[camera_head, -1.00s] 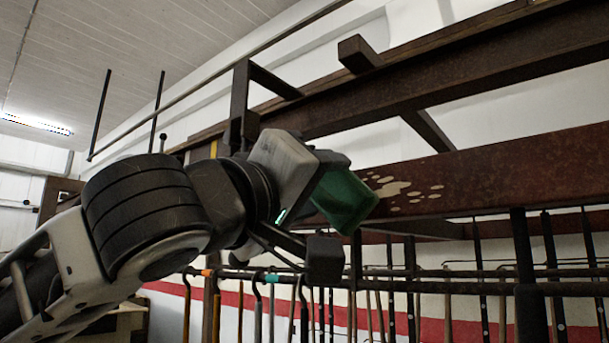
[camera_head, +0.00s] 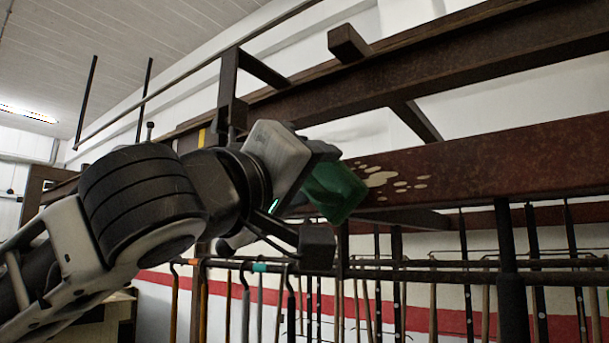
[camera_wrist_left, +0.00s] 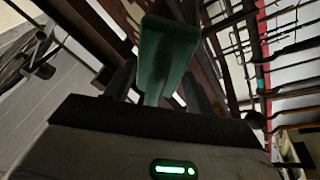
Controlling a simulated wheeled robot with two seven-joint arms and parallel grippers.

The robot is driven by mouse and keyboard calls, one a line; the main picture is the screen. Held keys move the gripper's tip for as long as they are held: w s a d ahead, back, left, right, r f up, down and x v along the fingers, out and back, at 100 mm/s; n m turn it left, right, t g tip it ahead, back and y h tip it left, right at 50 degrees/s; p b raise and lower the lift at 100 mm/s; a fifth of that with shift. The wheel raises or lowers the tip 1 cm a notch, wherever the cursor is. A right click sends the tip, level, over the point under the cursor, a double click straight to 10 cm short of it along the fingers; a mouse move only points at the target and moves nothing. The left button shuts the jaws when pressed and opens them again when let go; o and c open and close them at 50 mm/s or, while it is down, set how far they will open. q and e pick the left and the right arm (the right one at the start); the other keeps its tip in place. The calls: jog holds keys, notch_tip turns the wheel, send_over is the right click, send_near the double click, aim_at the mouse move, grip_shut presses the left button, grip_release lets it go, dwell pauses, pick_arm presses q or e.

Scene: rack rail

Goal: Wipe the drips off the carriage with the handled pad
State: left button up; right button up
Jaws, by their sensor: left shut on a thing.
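The green pad (camera_head: 337,190) is held out in front of my left gripper (camera_head: 305,182), which is shut on it. The pad's handle is hidden between the fingers in the head view. The wrist view shows the green pad (camera_wrist_left: 166,50) upright between the dark fingers of my left gripper (camera_wrist_left: 155,92). The carriage appears to be the rusty brown beam (camera_head: 500,160) running to the right. Pale drips (camera_head: 385,180) mark its face just right of the pad. The pad overlaps the beam's left part; I cannot tell whether they touch. My right gripper is out of view.
A second rusty beam (camera_head: 470,75) runs above, with short dark cross arms. Below, a dark rail (camera_head: 440,264) carries several hanging long-handled tools. A dark upright (camera_head: 508,270) stands at the lower right. A white wall with a red stripe lies behind.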

pick_arm(q)
jog(key=shift+w+d, duration=0.35)
jog(key=shift+w, duration=0.1)
